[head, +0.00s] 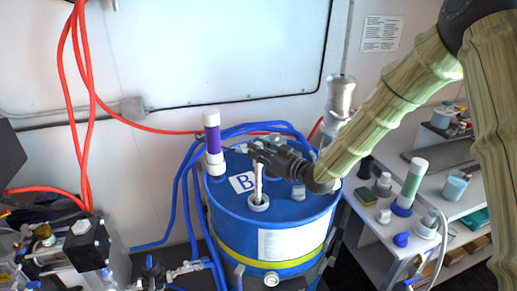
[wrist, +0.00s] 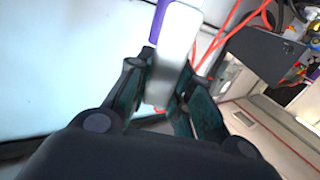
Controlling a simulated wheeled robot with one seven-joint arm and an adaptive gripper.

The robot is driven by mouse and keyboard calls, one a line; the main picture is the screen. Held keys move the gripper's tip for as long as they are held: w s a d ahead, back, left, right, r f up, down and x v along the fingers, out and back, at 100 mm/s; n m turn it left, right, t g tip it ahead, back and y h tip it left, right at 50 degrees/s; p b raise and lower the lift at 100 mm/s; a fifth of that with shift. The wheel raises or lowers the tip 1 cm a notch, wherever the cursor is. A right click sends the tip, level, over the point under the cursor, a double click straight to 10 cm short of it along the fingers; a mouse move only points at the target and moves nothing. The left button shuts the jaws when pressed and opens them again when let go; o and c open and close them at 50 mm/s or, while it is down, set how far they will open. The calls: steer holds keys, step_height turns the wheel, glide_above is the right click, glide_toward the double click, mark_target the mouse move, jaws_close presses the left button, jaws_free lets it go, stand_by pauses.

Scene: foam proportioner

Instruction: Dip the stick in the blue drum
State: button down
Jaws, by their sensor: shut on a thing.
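The blue drum (head: 222,205) stands upright in the middle of the head view, with a yellow band, a white label and a "B" tag on its lid. My gripper (head: 260,155) is above the lid and shut on a pale stick (head: 258,180). The stick is near upright, and its lower end meets the round white collar (head: 259,203) of an opening in the lid. How deep it goes is hidden. In the wrist view the pale stick (wrist: 170,60) sits between the two fingers of my gripper (wrist: 163,92).
A purple-and-white cylinder (head: 212,143) stands on the lid's left edge, close to my gripper. Blue hoses (head: 185,190) loop around the drum's left and back. Right, a shelf holds a green-and-white cylinder (head: 413,182) and small containers. Pump equipment (head: 88,250) fills the lower left.

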mark_target(260, 173)
steer(key=shift+f+b, duration=2.9)
steer(key=shift+f, duration=1.55)
